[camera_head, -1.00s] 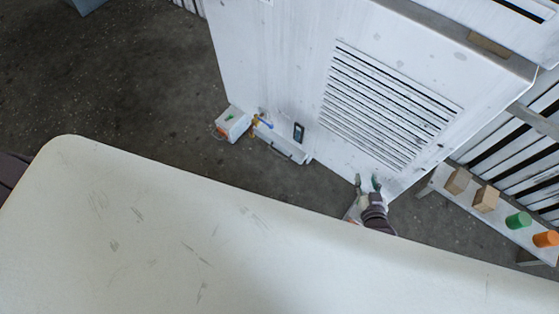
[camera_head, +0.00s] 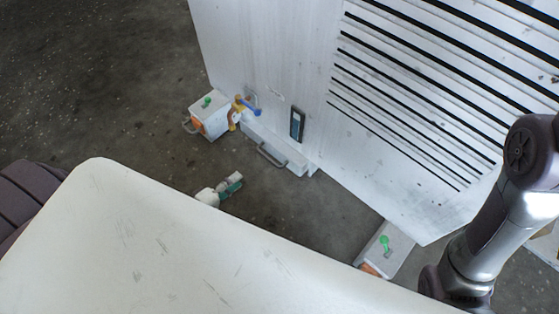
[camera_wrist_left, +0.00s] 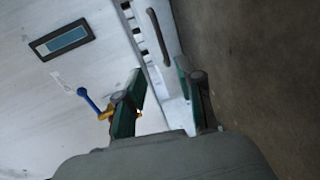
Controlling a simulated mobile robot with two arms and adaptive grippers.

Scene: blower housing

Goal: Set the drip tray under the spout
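A brass spout with a blue lever (camera_head: 241,108) sticks out low on the white housing; the blue lever also shows in the left wrist view (camera_wrist_left: 90,98). A long white tray-like part with a grey handle (camera_head: 272,155) lies along the housing's foot, beside and below the spout. I take it for the drip tray; its slotted side and handle show in the left wrist view (camera_wrist_left: 157,38). My left gripper (camera_head: 234,183) is just in front of it, apart from the handle. Its fingers (camera_wrist_left: 162,75) are spread with nothing clearly between them. My right gripper is out of view.
A white box with a green knob and orange panel (camera_head: 207,116) stands left of the spout. A similar box (camera_head: 389,250) stands at the right. A dark display panel (camera_head: 297,123) is on the housing. Grey floor (camera_head: 120,110) is free at left. My right arm fills the right edge.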

